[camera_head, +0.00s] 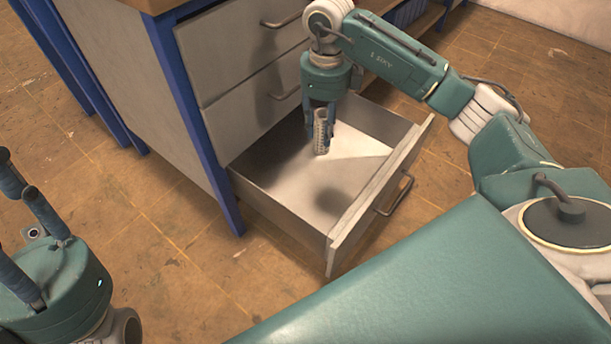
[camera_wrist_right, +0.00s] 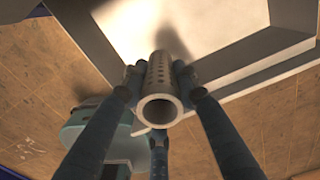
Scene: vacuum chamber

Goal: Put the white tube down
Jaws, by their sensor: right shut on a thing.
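The white tube (camera_head: 321,132) is a short hollow cylinder with rows of small holes. It stands about upright between the fingers of my right gripper (camera_head: 322,118), which is shut on it, inside or just over the open drawer (camera_head: 284,218). In the right wrist view the tube (camera_wrist_right: 161,105) shows its open round end toward the camera, with the dark fingers of the right gripper (camera_wrist_right: 160,92) around it. I cannot tell whether its lower end touches the drawer floor. My left gripper (camera_head: 22,222) is at the lower left, its fingers apart and empty.
The open drawer has a bare floor with free room around the tube. Its front panel with a handle (camera_head: 396,196) faces right. Closed drawers (camera_head: 236,52) are above it in a cabinet with blue legs (camera_head: 190,110). The tiled floor (camera_head: 150,215) to the left is clear.

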